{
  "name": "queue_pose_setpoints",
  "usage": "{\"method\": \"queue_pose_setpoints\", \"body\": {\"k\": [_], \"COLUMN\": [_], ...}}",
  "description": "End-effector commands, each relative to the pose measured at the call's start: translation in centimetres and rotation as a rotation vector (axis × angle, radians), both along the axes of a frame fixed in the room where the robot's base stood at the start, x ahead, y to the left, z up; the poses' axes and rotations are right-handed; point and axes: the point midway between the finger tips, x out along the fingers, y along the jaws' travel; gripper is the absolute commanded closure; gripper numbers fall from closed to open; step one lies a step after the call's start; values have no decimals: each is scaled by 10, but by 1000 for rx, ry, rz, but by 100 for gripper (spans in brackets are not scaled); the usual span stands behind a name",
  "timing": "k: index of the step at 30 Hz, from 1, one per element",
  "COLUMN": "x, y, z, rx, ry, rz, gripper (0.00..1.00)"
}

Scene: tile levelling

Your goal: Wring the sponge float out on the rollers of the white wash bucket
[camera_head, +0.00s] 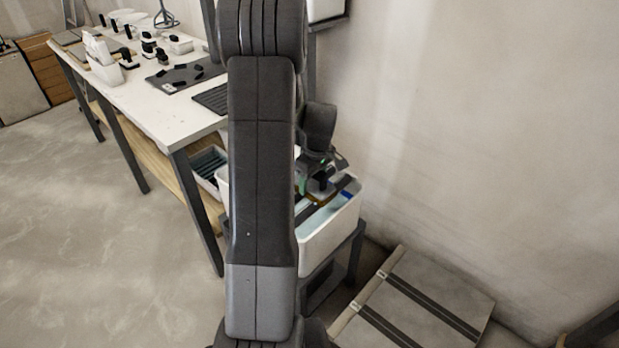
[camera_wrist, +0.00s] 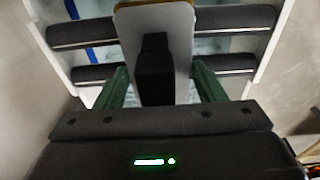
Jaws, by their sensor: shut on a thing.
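The white wash bucket (camera_head: 332,238) stands on a dark stand to the right of the workbench, partly hidden behind my arm. In the wrist view its dark rollers (camera_wrist: 232,17) run across the opening, with pale blue water below. The sponge float (camera_wrist: 180,22) shows as a pale grey plate with a tan edge and a black handle (camera_wrist: 155,62). My gripper (camera_wrist: 155,88) is shut on the handle with its green fingers on either side. The float is above or on the rollers; I cannot tell whether it touches them. In the head view my gripper (camera_head: 318,183) is over the bucket.
A white workbench (camera_head: 180,115) with small tools and boxes stands to the left. A grey tray (camera_head: 208,165) sits on its lower shelf. Strapped grey slabs (camera_head: 435,290) lie at the lower right. A wall is close on the right. The floor at left is clear.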

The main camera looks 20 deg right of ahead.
Motion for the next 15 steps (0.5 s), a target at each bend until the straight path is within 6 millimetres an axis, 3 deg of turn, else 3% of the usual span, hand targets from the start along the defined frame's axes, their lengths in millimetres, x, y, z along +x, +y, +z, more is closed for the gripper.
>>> {"method": "queue_pose_setpoints", "body": {"k": [15], "x": [-18], "y": [-11], "z": [-1], "rx": [1], "ry": [3], "rz": [-2], "gripper": [66]}}
